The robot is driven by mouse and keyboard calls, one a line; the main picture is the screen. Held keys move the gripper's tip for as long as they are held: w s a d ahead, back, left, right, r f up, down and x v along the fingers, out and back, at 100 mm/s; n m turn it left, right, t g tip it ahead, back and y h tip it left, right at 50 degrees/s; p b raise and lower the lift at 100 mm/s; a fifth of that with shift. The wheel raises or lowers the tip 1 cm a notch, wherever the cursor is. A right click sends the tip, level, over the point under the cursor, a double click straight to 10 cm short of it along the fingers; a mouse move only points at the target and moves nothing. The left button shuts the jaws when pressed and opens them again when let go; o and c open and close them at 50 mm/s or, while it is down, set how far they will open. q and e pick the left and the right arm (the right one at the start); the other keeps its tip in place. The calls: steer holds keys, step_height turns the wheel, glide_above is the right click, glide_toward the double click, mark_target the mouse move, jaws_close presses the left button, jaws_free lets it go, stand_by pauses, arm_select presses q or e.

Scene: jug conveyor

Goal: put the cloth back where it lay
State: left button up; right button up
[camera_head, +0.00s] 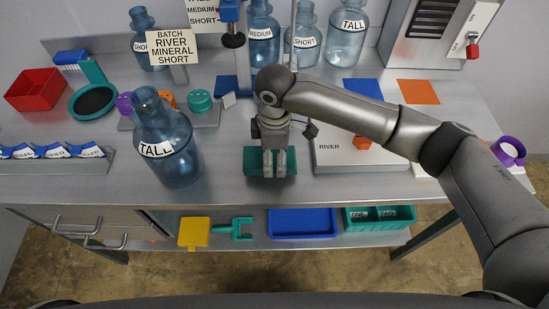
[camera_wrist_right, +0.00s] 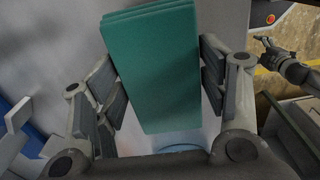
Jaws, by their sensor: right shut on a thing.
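The cloth (camera_head: 252,162) is a green, folded, layered rectangle at the front middle of the bench. My right gripper (camera_head: 273,170) points down over it and is shut on it. In the right wrist view the cloth (camera_wrist_right: 155,70) sits between the two finger pads of my right gripper (camera_wrist_right: 160,90). I cannot tell whether the cloth touches the bench top. What looks like my left gripper (camera_wrist_right: 268,45) shows small at the right of the wrist view; its jaws are unclear.
A TALL blue jug (camera_head: 168,150) stands left of the cloth. A rack of capped pieces (camera_head: 190,117) is behind left. Several jugs stand at the back. Bare bench (camera_head: 222,180) lies between the TALL jug and cloth.

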mark_target(275, 158)
step_height(275, 158, down, 2)
steer(key=shift+s+f+p, duration=0.1)
steer(key=shift+p, duration=0.2)
arm_select(q)
steer(key=shift+s+r, duration=0.5)
steer(key=shift+s, duration=0.25)
arm_select(e)
steer(key=shift+f, duration=0.1)
steer(key=shift+f, duration=0.1)
steer(key=o, duration=1)
arm_select(q)
steer(key=shift+w, duration=0.1)
arm_select(e)
steer(key=shift+r, duration=0.45)
arm_select(q)
step_height(275, 158, down, 2)
steer(key=b, duration=0.2)
steer(key=shift+w+f+b, duration=0.15)
steer(key=shift+f+b, duration=0.05)
steer(key=shift+b, duration=0.1)
arm_select(e)
step_height(275, 158, up, 11)
steer(key=shift+r, duration=0.2)
